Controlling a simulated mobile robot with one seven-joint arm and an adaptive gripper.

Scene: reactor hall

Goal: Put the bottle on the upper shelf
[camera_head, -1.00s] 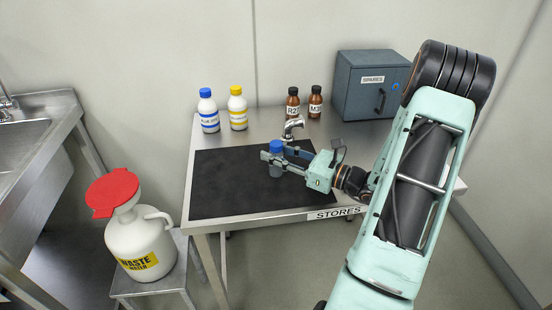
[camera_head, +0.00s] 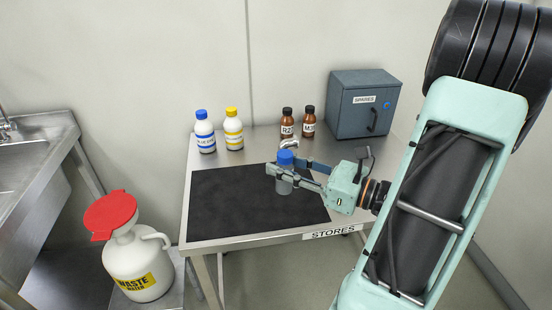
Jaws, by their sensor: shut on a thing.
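A small bottle with a blue cap (camera_head: 285,157) and a grey, see-through body (camera_head: 284,187) stands upright between the fingers of my gripper (camera_head: 283,173). My gripper is shut on it and reaches in from the right. The bottle shows over the black mat (camera_head: 225,205) on the steel table labelled STORES; it looks raised, though the gap below it is hard to judge. No upper shelf is in view.
Behind the mat stand a blue-capped white bottle (camera_head: 204,133), a yellow-capped white bottle (camera_head: 233,130), two brown bottles (camera_head: 287,124) (camera_head: 308,122) and a grey SPARES cabinet (camera_head: 352,108). A WASTE jug (camera_head: 137,265) stands lower left.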

